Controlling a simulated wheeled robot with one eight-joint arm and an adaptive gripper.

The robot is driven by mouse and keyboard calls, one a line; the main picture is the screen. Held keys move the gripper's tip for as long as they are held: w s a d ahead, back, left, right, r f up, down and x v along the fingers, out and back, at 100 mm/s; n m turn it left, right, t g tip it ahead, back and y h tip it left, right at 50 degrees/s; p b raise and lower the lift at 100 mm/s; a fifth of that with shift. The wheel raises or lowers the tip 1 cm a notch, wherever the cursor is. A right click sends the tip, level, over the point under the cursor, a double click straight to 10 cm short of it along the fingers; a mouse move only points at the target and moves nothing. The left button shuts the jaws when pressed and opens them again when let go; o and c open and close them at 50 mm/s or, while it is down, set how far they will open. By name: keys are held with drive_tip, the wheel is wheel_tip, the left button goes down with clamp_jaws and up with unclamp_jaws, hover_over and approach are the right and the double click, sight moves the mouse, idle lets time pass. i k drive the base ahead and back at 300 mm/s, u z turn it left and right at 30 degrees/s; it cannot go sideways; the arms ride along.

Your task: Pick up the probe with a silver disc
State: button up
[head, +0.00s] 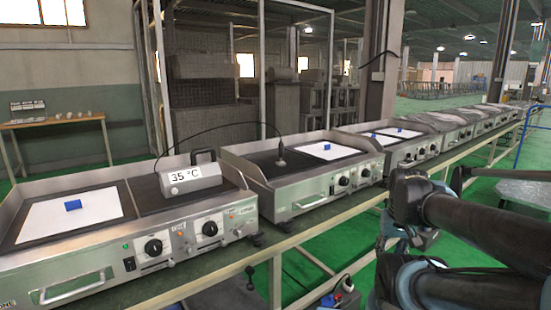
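The probe (281,158) stands about upright on the dark plate of the second griddle in the head view. It is small, with a grey handle and what looks like a wider metal base; the disc is too small to see clearly. A thin black cable arcs from it to the left, toward a grey thermometer box (190,178) that reads 35 °C on the nearest griddle. My arm's dark links show at the lower right, apart from the probe. My gripper is not in view.
The nearest griddle (100,262) and the second griddle (310,190) stand on a long bench, with more griddles behind. Blue blocks (73,204) lie on white sheets. Raised griddle walls surround the plates. Green floor (340,245) shows in front.

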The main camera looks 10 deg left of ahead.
sight(281, 149)
drive_tip(key=i, duration=0.85)
drive_tip(key=z, duration=0.05)
